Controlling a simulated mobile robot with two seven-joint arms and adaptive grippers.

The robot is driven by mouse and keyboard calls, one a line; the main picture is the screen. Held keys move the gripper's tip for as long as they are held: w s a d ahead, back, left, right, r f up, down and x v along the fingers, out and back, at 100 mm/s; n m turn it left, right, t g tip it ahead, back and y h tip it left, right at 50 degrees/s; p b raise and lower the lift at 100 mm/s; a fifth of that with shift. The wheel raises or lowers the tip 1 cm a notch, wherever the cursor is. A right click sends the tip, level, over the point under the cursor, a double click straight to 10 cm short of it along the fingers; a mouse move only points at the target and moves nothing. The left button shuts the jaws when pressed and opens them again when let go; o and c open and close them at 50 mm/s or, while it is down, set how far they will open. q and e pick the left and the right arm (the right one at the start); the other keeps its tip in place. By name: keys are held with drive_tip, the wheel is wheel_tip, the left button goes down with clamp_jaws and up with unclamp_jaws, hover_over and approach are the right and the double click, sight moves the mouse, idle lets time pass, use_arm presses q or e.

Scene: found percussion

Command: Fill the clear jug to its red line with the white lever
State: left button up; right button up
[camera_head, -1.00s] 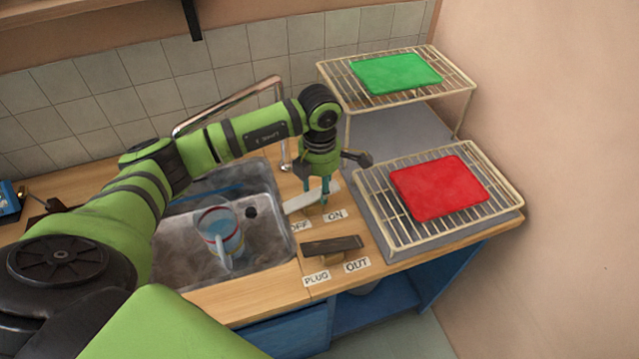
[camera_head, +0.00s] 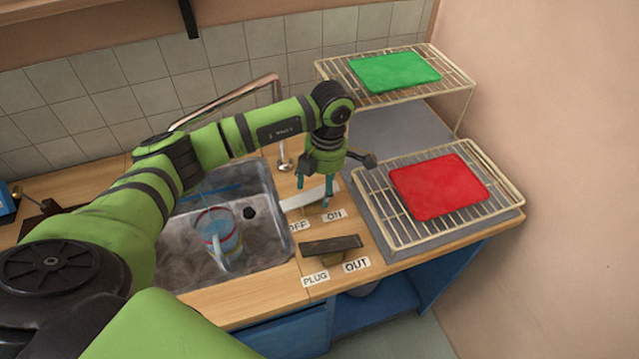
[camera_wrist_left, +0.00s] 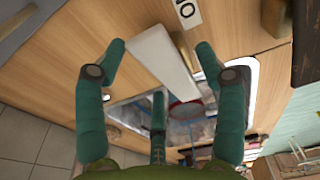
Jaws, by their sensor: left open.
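The clear jug (camera_head: 226,246) stands in the sink under the tap, with a red band near its top and bluish contents; the exact level cannot be told. In the left wrist view, its red ring (camera_wrist_left: 186,112) shows beyond the lever. The white lever (camera_head: 291,203) lies on the counter right of the sink, behind the OFF and ON labels; it also shows in the left wrist view (camera_wrist_left: 162,62). My left gripper (camera_head: 314,191) is open over the lever, its fingers (camera_wrist_left: 160,48) on either side of it; contact cannot be told. My right gripper is not in view.
A dark lever (camera_head: 331,245) sits in front, by the PLUG and OUT labels. The copper tap (camera_head: 278,95) rises behind the sink (camera_head: 180,270). Wire racks hold a red slab (camera_head: 440,186) and a green slab (camera_head: 394,72) at the right.

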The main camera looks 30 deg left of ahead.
use_arm(q)
wheel_tip(320, 180, up, 12)
drive_tip(key=w, duration=0.1)
drive_tip(key=shift+d, duration=0.4)
drive_tip(key=shift+d+f, duration=0.1)
